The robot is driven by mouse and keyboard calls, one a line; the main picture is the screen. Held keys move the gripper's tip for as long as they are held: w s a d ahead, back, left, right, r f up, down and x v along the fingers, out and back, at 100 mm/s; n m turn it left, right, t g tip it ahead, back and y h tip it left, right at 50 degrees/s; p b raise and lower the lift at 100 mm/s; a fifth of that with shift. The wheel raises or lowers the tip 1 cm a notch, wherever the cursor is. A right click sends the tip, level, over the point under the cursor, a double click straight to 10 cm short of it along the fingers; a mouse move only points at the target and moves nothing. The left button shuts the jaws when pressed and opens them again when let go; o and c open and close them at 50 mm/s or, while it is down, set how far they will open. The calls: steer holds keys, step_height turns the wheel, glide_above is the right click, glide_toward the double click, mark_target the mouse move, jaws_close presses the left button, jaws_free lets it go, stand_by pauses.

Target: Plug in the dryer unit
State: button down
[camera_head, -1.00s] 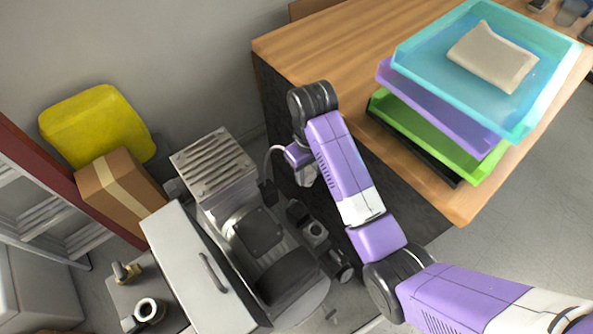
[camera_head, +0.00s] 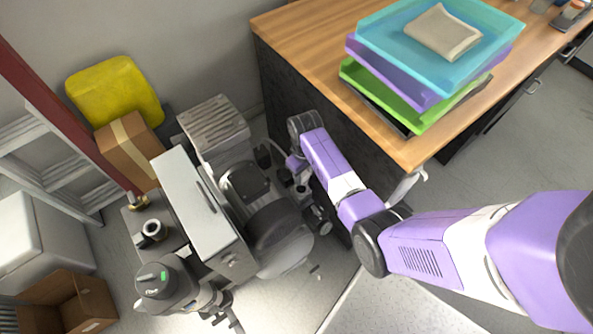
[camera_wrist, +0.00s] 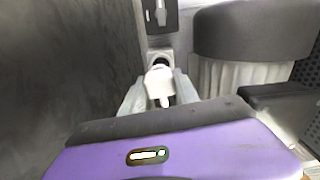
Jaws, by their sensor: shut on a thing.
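My gripper (camera_wrist: 160,94) is shut on a white plug (camera_wrist: 159,82) in the wrist view, with one pale finger on each side. Just beyond the plug is a light socket fitting (camera_wrist: 153,55) with a dark round opening; I cannot tell whether the plug touches it or has entered it. A switch panel (camera_wrist: 161,16) is above the socket. In the head view, my gripper (camera_head: 296,166) is low between the desk and the compressor, its tips mostly hidden. A grey box with a slatted top (camera_head: 214,122), probably the dryer unit, stands left of it. A pale cord (camera_head: 271,147) runs between them.
The compressor (camera_head: 245,183) and a long grey cabinet (camera_head: 200,208) stand left of my arm. The wooden desk (camera_head: 300,45) with stacked trays (camera_head: 400,108) is on the right, leaving a narrow gap. A cardboard box (camera_head: 130,145) is at the left. Floor is clear at lower right.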

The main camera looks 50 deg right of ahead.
steer(key=shift+w+f, duration=0.1)
steer(key=shift+w, duration=0.3)
step_height(320, 180, down, 5)
steer(key=b, duration=0.5)
steer(key=shift+f, duration=0.15)
steer(key=shift+f+b, duration=0.1)
steer(key=shift+b, duration=0.2)
steer(key=shift+f+b, duration=0.6)
steer(key=shift+f, duration=0.2)
steer(key=c, duration=0.8)
jaws_free()
steer(key=shift+c, duration=0.2)
steer(key=shift+r, duration=0.1)
steer(key=shift+r+p, duration=1)
steer(key=shift+r, duration=2.8)
